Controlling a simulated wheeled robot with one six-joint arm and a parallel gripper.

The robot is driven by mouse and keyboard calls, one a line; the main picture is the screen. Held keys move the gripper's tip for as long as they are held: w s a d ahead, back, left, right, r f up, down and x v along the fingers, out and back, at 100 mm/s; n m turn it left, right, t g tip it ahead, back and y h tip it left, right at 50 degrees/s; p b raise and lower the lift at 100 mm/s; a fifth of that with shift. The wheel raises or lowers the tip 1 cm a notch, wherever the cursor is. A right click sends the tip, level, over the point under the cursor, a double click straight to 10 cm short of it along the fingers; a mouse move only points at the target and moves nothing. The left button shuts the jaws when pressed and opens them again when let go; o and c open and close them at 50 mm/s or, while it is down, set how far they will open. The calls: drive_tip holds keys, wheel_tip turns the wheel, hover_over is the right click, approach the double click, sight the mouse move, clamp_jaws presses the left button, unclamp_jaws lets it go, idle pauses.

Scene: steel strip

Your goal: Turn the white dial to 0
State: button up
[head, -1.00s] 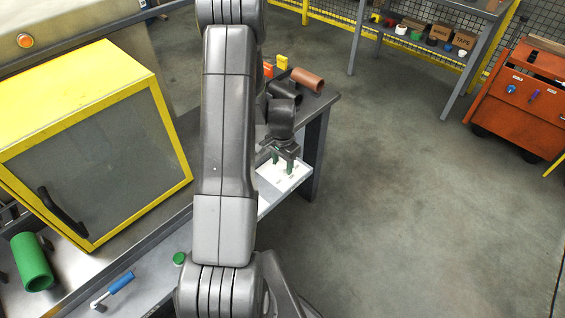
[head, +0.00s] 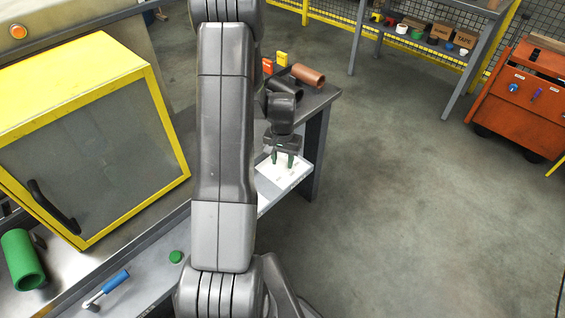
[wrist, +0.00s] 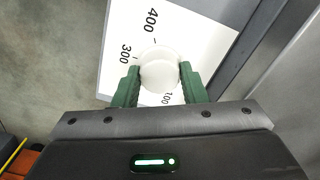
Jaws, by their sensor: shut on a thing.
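The white dial (wrist: 159,72) is a round white knob on a white scale plate (wrist: 198,36) in the wrist view. The numbers 400, 300 and 100 show around it; the 0 mark is not visible, and I cannot make out a pointer. My gripper (wrist: 158,84) has its green fingers on both sides of the dial and is shut on it. In the head view my gripper (head: 283,163) reaches down to the plate (head: 296,172) at the bench's right end, and the dial is hard to make out there.
A yellow-framed cabinet (head: 95,140) with a dark handle stands at the left. A green cylinder (head: 22,262), a blue-handled tool (head: 110,286) and a green button (head: 176,257) are on the bench front. Brown (head: 308,75) and black tubes lie behind my gripper. Open floor is to the right.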

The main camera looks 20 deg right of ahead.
drive_tip(key=n+b, duration=0.1)
drive_tip(key=n, duration=0.2)
drive_tip(key=shift+f+n+b, duration=0.1)
drive_tip(key=shift+n+b, duration=0.2)
drive_tip(key=shift+n, duration=0.1)
drive_tip(key=n+b, duration=0.1)
drive_tip(key=n, duration=0.2)
drive_tip(key=shift+n, duration=0.3)
drive_tip(key=n+b, duration=0.1)
drive_tip(key=n, duration=0.2)
drive_tip(key=shift+n, duration=0.3)
drive_tip(key=n+b, duration=0.1)
drive_tip(key=n, duration=0.7)
drive_tip(key=shift+b, duration=0.35)
drive_tip(key=n, duration=0.4)
drive_tip(key=shift+n+b, duration=0.3)
drive_tip(key=n, duration=0.3)
drive_tip(key=shift+n, duration=2.2)
